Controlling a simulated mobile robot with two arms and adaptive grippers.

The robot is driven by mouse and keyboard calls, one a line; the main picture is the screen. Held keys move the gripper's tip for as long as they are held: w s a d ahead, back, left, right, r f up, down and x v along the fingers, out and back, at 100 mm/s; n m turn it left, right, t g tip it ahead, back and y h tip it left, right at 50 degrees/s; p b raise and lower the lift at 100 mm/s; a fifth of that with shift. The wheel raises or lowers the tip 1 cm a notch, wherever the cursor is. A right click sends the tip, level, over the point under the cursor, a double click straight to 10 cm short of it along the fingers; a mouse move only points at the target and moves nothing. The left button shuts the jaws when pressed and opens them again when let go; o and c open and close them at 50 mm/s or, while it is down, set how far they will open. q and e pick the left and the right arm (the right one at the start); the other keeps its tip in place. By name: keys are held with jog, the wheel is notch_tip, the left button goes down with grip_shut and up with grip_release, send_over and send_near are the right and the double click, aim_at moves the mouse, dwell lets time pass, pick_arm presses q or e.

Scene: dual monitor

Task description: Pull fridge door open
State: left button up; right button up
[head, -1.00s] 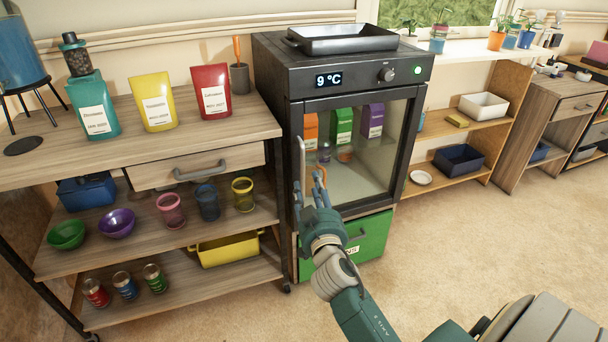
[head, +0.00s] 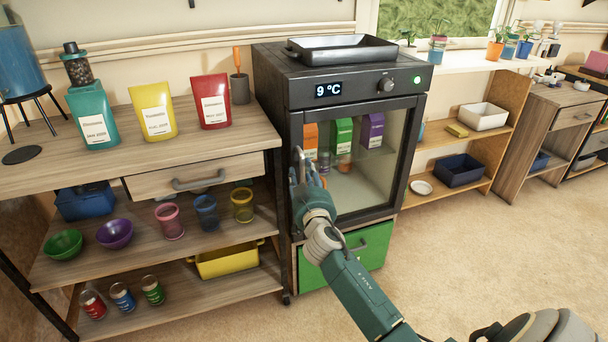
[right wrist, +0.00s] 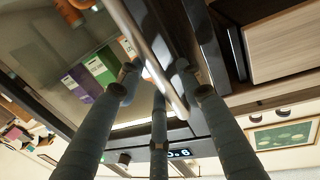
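The black fridge (head: 345,75) stands in the middle of the head view, its glass door (head: 365,185) shut. The door's vertical metal handle (head: 297,158) is at the door's left edge and is partly hidden by my right gripper (head: 308,172). In the right wrist view, the handle (right wrist: 152,55) runs between the fingers of my right gripper (right wrist: 158,75). The fingertips stand apart on both sides of the bar, with gaps visible, so the gripper looks open around it. My left gripper is not in view.
A wooden shelf cart (head: 60,172) with bags, bowls and cups stands close to the fridge's left. A green drawer (head: 365,250) is below the door. A black tray (head: 340,50) lies on top. Carpet floor (head: 480,250) is clear at the front right.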

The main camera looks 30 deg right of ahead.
grip_shut()
jog(key=shift+s, duration=0.1)
